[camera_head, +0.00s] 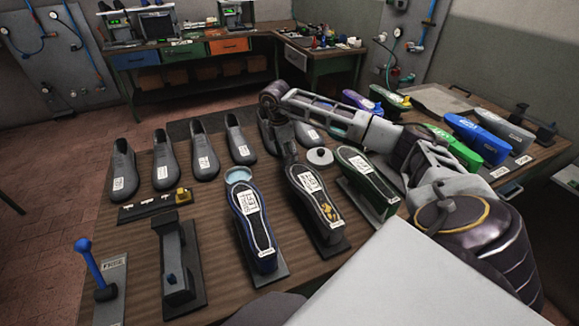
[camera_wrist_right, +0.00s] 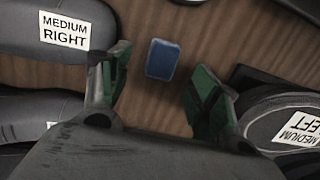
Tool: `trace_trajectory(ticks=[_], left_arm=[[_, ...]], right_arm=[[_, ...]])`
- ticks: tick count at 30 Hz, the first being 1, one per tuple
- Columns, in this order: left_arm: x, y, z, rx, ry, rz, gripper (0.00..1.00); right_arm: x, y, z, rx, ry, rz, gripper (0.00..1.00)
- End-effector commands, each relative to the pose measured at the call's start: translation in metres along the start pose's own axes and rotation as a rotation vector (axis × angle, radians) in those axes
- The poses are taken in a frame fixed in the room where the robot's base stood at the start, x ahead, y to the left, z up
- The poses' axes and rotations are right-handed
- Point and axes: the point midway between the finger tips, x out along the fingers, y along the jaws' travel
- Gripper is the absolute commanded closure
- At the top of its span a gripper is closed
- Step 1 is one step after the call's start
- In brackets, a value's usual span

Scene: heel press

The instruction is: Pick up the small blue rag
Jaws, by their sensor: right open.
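The small blue rag (camera_wrist_right: 163,57) lies on the brown wooden table as a flat folded rectangle, in the upper middle of the right wrist view. My right gripper (camera_wrist_right: 161,72) is open, with its green-padded fingers on either side of the rag in that view. The rag is free in the gap, and no finger touches it in the picture. In the head view my right gripper (camera_head: 288,152) points down at the table among the shoes, and I cannot make out the rag there. My left gripper is out of view.
A grey shoe labelled MEDIUM RIGHT (camera_wrist_right: 50,25) lies left of the rag; a dark item labelled MEDIUM LEFT (camera_wrist_right: 285,118) lies right. In the head view, several grey shoes (camera_head: 202,155) stand behind labelled sole pieces (camera_head: 255,220). A pale blue dish (camera_head: 238,174) and white round lid (camera_head: 320,156) are near.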

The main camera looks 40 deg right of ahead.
Motion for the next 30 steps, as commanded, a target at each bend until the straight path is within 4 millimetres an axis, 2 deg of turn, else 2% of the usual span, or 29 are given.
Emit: trace_trajectory(ticks=[8,21,30], left_arm=[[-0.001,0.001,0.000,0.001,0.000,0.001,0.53],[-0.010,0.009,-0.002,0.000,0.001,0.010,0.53],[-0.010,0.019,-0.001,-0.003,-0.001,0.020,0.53]], right_arm=[[0.003,0.000,0.000,0.000,0.000,-0.001,0.38],[0.044,-0.003,0.004,0.001,-0.001,-0.002,0.38],[0.052,-0.003,0.004,0.001,0.000,-0.001,0.38]])
